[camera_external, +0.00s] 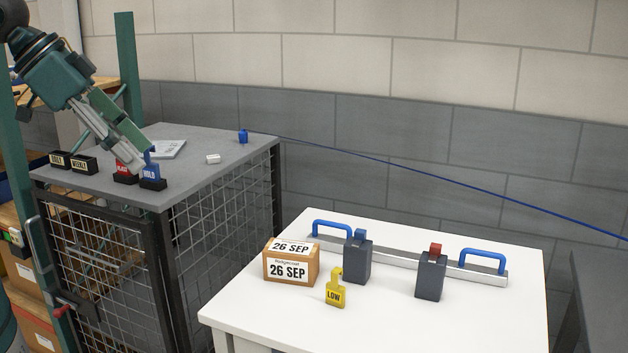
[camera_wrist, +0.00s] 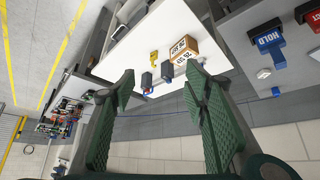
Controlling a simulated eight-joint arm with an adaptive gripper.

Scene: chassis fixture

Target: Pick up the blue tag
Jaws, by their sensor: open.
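The blue tag (camera_external: 151,172), lettered HOLD, stands upright in a black holder near the front corner of the grey-topped cage cabinet. In the wrist view the blue tag (camera_wrist: 268,38) is at the upper right, outside the fingers. My gripper (camera_external: 140,159) is open and empty. In the external view its fingertips overlap the red and blue tags, partly hiding both. The wrist view shows clear space between the fingertips (camera_wrist: 160,86), and the tag is apart from them.
A red tag (camera_external: 122,170) in a black holder stands just left of the blue one. Black DAILY (camera_external: 58,159) and WEEKLY (camera_external: 84,164) holders stand farther left. A white table (camera_external: 390,325) holds a 26 SEP box (camera_external: 291,268), a yellow LOW tag (camera_external: 335,294) and two dark blocks.

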